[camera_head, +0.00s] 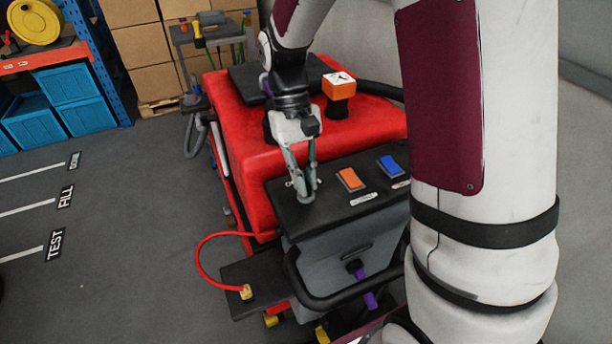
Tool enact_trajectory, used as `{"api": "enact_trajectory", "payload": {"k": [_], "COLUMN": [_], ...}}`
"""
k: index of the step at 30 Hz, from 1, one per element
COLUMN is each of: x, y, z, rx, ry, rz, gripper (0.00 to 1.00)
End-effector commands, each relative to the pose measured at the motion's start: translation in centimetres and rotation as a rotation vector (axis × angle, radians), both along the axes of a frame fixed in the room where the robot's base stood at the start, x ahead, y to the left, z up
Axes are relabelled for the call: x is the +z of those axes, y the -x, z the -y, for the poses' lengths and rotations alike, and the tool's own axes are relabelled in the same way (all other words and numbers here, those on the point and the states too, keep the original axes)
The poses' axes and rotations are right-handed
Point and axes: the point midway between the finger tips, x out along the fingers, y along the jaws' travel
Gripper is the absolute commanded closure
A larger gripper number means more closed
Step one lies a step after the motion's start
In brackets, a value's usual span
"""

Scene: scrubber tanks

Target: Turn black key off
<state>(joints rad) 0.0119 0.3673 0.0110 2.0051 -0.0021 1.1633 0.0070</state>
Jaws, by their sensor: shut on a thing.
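My gripper (306,198) points down at the left end of the black control panel (325,218) on the red scrubber machine (262,168). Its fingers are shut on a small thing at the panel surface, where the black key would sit. The key itself is hidden by the fingertips, so I cannot tell which way it is turned. A small light-coloured mark shows just left of the fingertips.
An orange switch (350,179) and a blue switch (390,166) sit on the panel to the right. A red hose (203,262) curves at the left. Open floor (120,240) lies further left.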

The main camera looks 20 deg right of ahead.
Motion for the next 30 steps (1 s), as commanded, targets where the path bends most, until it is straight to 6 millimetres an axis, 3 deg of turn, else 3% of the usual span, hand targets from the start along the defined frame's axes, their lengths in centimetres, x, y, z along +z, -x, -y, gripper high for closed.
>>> {"api": "enact_trajectory", "payload": {"k": [15, 16, 18, 30], "x": [0.15, 0.15, 0.15, 0.45], "y": [-0.18, -0.18, -0.17, -0.26], "z": [0.0, 0.0, 0.0, -0.02], "rx": [0.024, 0.024, 0.024, 0.022], "ry": [0.0, 0.0, 0.0, 0.0], "rz": [0.007, 0.007, 0.006, 0.003], "gripper": [1.0, 0.87, 0.71, 0.69]}}
